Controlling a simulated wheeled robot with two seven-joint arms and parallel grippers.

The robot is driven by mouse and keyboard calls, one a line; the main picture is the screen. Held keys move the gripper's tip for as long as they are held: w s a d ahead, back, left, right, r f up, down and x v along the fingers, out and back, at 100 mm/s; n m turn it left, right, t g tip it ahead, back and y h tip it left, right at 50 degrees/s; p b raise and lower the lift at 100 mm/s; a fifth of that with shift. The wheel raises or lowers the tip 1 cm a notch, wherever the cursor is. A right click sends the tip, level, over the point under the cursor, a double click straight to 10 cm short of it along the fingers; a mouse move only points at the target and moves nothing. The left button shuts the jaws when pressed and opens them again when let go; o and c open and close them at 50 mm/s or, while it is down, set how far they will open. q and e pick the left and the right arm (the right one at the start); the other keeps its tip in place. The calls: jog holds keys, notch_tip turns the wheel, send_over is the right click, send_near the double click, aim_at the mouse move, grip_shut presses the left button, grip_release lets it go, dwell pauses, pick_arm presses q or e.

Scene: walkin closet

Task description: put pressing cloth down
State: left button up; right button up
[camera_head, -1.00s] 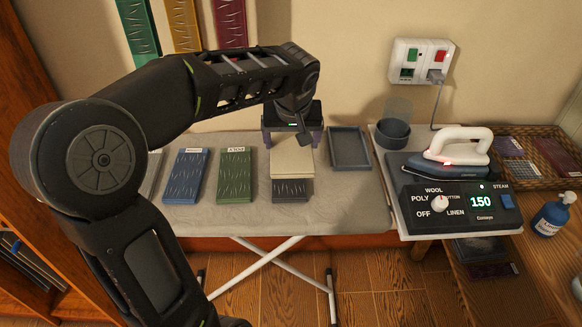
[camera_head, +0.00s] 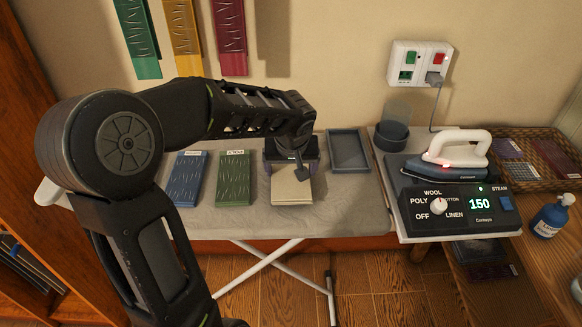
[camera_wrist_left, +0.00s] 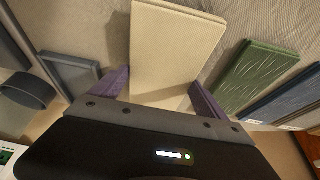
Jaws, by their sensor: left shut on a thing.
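The pressing cloth (camera_head: 291,190) is a cream, flat, folded piece at the middle of the ironing board (camera_head: 345,205). In the left wrist view the cloth (camera_wrist_left: 175,45) reaches out from between two purple fingers. My left gripper (camera_head: 291,163) is shut on the cloth's far end, pointing down. The cloth covers the spot of a dark grey patterned folded piece, which is now hidden. I cannot tell whether the cloth touches it. My right gripper is not in view.
Green (camera_head: 233,178) and blue (camera_head: 188,178) folded cloths lie left of the pressing cloth. An empty grey tray (camera_head: 348,150) lies close on its right. The iron (camera_head: 455,160) stands on its station further right, showing 150. Bare board lies in front.

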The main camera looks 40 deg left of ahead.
pick_arm(q)
jog(key=shift+f, duration=0.1)
jog(key=o, duration=1.2)
jog(key=shift+r, duration=0.35)
jog(key=v, duration=1.1)
jog(key=shift+s+d+r, duration=0.15)
jog(key=shift+d+r, duration=0.05)
jog(key=shift+r, duration=0.05)
